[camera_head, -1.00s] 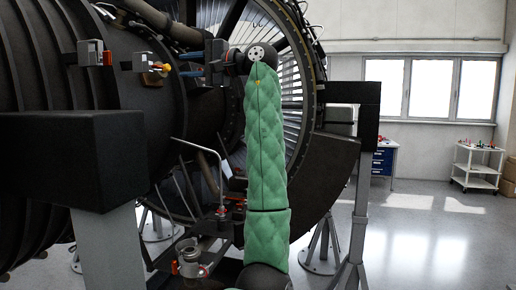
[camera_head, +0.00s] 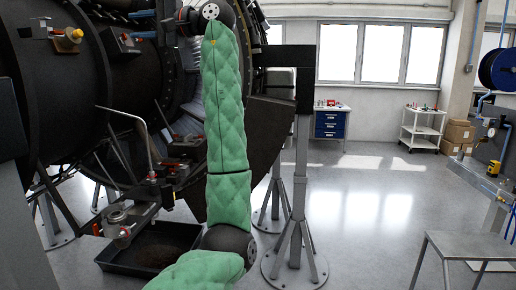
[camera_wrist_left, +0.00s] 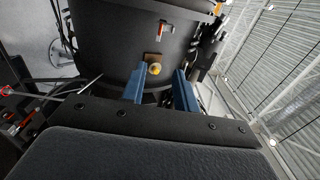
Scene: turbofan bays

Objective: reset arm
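My left arm, in green padded covers, rises from the bottom of the head view. Its left gripper (camera_head: 131,25) is at the top, pointing left toward the dark engine casing (camera_head: 55,90). In the left wrist view its two blue fingers (camera_wrist_left: 159,84) stand apart with nothing held between them. A yellow knob (camera_wrist_left: 155,68) on the casing shows beyond the fingertips; in the head view the knob (camera_head: 76,35) is left of the fingers, with a clear gap. My right gripper is in neither view.
A dark tray (camera_head: 118,263) and a clamp-like metal fixture (camera_head: 122,222) sit low beside the arm. A grey support stand (camera_head: 296,200) is just right of it. A metal table (camera_head: 478,250) stands at lower right. Open floor lies between, with a blue cabinet and white cart behind.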

